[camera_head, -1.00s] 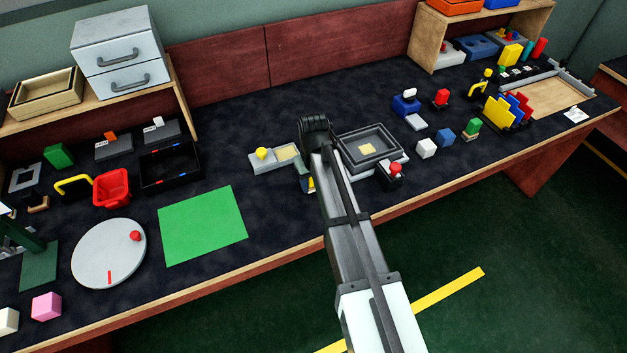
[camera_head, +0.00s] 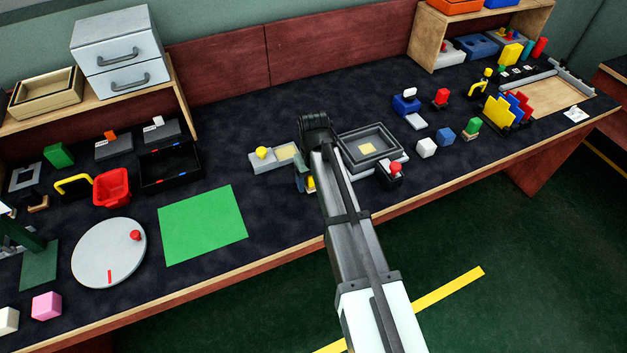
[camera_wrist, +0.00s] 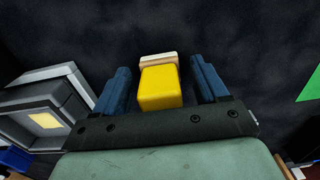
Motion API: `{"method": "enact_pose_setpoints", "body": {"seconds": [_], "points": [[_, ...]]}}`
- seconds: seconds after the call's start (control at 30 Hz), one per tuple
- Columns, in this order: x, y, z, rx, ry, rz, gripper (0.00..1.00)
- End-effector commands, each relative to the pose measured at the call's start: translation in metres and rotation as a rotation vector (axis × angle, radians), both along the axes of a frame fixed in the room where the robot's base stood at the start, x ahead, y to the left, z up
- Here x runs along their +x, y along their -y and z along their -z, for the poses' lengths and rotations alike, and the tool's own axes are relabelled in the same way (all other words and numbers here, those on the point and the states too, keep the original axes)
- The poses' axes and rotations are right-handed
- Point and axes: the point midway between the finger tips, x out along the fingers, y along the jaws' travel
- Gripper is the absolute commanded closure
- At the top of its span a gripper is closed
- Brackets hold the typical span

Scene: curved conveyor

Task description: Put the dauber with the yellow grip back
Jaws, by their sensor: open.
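The dauber with the yellow grip (camera_wrist: 160,88) shows in the wrist view as a yellow block with a tan and whitish band at its far end. It is between the two blue fingers of my gripper (camera_wrist: 161,80), with a gap on each side. My gripper is open. In the head view my gripper (camera_head: 305,183) is low over the table's front part, largely hidden by my arm. Only a small yellow bit of the dauber (camera_head: 311,184) shows there.
A grey tray (camera_head: 402,161) with a yellow square inside is to the right of my arm. A grey base (camera_head: 261,166) with a yellow knob and pale yellow pad is to the left. A red-knobbed black block (camera_head: 391,178) is close by. A green mat (camera_head: 203,226) lies farther left.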

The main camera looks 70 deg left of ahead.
Motion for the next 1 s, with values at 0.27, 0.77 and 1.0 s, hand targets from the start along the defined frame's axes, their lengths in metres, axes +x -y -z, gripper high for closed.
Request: {"method": "enact_pose_setpoints", "body": {"seconds": [0.27, 0.77, 1.0], "points": [[0.0, -0.001, -0.044, 0.003, 0.001, 0.0, 0.27], [0.0, -0.001, -0.11, 0.001, 0.001, -0.001, 0.27], [0.0, 0.0, -0.115, 0.0, 0.0, -0.001, 0.27]]}}
